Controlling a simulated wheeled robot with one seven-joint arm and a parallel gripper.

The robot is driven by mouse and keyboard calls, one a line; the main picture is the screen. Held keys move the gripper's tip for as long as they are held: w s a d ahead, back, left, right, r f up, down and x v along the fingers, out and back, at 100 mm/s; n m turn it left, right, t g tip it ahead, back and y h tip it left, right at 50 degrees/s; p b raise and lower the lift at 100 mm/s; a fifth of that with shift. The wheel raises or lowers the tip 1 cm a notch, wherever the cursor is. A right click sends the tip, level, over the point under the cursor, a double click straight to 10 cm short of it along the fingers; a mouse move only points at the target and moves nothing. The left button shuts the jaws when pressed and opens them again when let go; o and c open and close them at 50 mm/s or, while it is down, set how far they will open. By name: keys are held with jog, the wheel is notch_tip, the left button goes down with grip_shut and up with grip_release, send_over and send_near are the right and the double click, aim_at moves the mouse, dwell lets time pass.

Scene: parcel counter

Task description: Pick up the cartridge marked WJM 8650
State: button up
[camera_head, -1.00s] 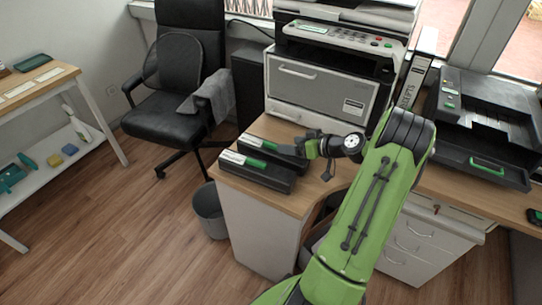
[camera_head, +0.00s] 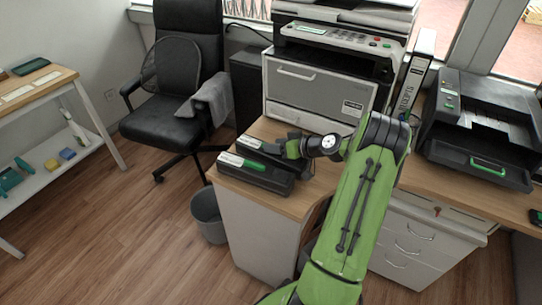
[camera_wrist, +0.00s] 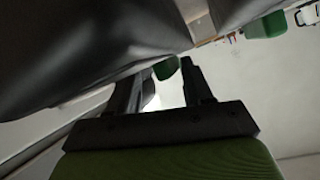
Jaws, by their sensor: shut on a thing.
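Two long black cartridges with white labels and green parts lie side by side on the near left corner of the wooden desk in the head view. The front cartridge (camera_head: 270,181) shows almost whole. The back cartridge (camera_head: 241,146) is partly covered by my gripper (camera_head: 282,149), which reaches in from the right. The label print is too small to read. In the wrist view my gripper (camera_wrist: 165,85) has its fingers close together by a green piece (camera_wrist: 166,68). My gripper appears shut on the back cartridge, though its grip is largely hidden.
A printer (camera_head: 320,85) stands behind the cartridges. A white binder (camera_head: 415,75) and a black tray device (camera_head: 485,125) are to the right. A grey bin (camera_head: 208,215) stands below the desk's left edge. A black chair (camera_head: 180,85) and a side table (camera_head: 40,82) are at left.

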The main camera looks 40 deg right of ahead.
jog(key=shift+f, duration=0.15)
grip_shut()
